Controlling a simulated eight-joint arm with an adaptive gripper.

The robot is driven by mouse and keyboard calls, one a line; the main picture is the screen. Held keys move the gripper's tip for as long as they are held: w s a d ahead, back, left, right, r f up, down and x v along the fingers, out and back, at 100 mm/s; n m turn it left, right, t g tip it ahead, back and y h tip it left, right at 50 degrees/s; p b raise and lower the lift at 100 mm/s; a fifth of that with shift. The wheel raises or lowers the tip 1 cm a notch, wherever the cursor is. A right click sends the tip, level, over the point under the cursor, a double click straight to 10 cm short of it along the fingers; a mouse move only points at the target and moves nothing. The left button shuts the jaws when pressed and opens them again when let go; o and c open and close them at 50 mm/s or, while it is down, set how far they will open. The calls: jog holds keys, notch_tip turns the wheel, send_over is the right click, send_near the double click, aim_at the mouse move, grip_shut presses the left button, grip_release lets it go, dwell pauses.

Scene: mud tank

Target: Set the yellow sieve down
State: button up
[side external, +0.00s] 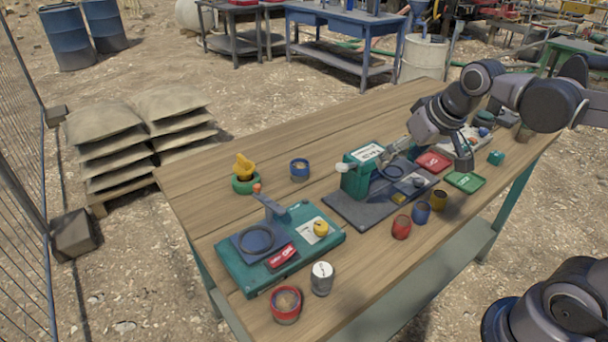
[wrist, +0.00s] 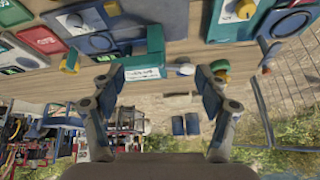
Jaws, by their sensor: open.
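A small yellow cup (side external: 439,200), open at the top, stands upright at the table's front edge, beside a blue cup (side external: 421,212) and a red cup (side external: 401,227). A second yellow piece (side external: 243,164) sits on a green ring (side external: 245,185) at the far left; I cannot tell which of the two is the sieve. My gripper (side external: 460,162) is over the right part of the table, apart from both. In the wrist view my gripper (wrist: 159,78) has its fingers wide apart with nothing held. A yellow and green piece (wrist: 219,70) shows beyond the right finger.
A teal device (side external: 358,172) stands on a dark tray (side external: 345,205) mid-table. Red (side external: 434,160) and green (side external: 465,182) trays lie right of it. A teal base (side external: 230,268) with a ring and lever lies left. Bare wood (side external: 320,130) is free at the back.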

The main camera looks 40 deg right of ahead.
jog(key=s+a+f+n+t, duration=0.1)
jog(key=s+a+f+n, duration=0.1)
jog(key=s+f, duration=0.3)
jog(key=shift+s+a+y, duration=0.25)
jog(key=shift+a+y, duration=0.05)
jog(key=shift+a, duration=0.35)
